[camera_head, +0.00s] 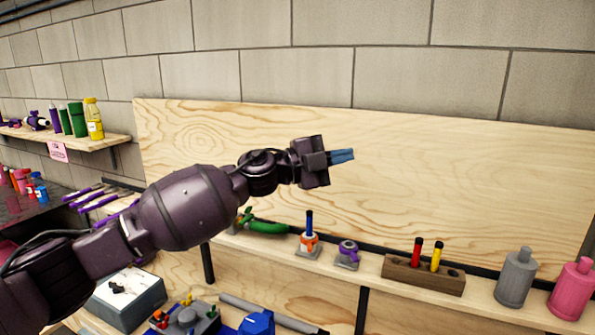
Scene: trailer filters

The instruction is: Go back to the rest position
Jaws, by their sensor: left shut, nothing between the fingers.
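My left gripper (342,156) shows in the head view, at the end of my dark purple arm that comes in from the left. Its blue fingers are shut with nothing between them and point to the right. It is held in the air in front of the plywood back board (440,190), above the narrow shelf and touching nothing. My right gripper is not in view.
The narrow shelf (480,302) holds a green item (266,227), a wooden block (424,276) with red and yellow pieces, a grey bottle (517,277) and a pink bottle (572,290). An upper-left shelf (110,140) holds several bottles. Parts lie below my arm.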

